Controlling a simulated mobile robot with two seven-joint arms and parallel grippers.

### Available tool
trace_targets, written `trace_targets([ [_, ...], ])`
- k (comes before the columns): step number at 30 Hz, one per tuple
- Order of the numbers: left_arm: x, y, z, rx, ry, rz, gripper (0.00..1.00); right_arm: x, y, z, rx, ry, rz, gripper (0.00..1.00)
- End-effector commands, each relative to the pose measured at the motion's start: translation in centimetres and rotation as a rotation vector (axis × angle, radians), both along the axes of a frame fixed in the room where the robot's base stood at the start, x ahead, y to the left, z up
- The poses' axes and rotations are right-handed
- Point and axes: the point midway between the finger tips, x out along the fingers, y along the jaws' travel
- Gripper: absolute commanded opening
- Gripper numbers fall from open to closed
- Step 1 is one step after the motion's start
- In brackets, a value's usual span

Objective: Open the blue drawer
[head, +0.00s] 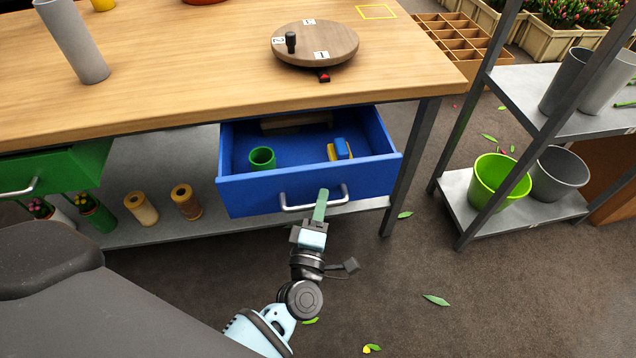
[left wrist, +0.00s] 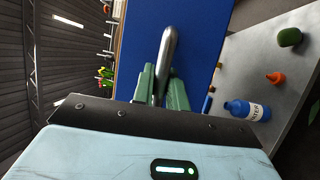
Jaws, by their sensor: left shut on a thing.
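The blue drawer (head: 305,190) under the wooden table stands pulled out, and its inside is in view. It holds a green cup (head: 262,158) and a blue and yellow item (head: 340,150). My left gripper (head: 320,198) is shut on the drawer's metal handle (head: 298,207) at the drawer front. In the left wrist view the handle (left wrist: 167,55) runs between the green fingers (left wrist: 163,88), in front of the blue drawer front (left wrist: 200,35). My right gripper is not in view.
A green drawer (head: 60,172) is at the left. The wooden table (head: 180,60) holds a round turntable (head: 315,45) and a grey cylinder (head: 72,40). A metal shelf (head: 545,205) with buckets stands at the right. The floor before the drawer has only scattered leaves.

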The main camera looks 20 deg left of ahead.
Motion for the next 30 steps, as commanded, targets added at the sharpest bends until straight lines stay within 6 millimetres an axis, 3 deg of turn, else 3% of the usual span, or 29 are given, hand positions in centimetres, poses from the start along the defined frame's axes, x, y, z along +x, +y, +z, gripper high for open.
trace_targets([
  [6, -3.1, -2.2, 0.0, -0.001, 0.002, -0.004, 0.00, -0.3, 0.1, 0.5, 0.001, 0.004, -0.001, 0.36],
  [12, -4.6, -3.2, 0.0, -0.001, 0.001, -0.003, 0.00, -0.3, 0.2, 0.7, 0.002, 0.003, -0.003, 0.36],
  [27, -5.1, -3.5, 0.0, 0.001, -0.001, -0.002, 0.00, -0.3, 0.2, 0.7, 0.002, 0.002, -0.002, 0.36],
  [28, -5.1, -3.5, 0.0, 0.001, -0.001, -0.002, 0.18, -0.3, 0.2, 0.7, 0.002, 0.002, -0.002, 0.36],
  [30, -5.1, -3.5, 0.0, 0.000, -0.001, -0.001, 0.28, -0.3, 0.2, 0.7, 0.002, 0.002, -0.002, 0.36],
])
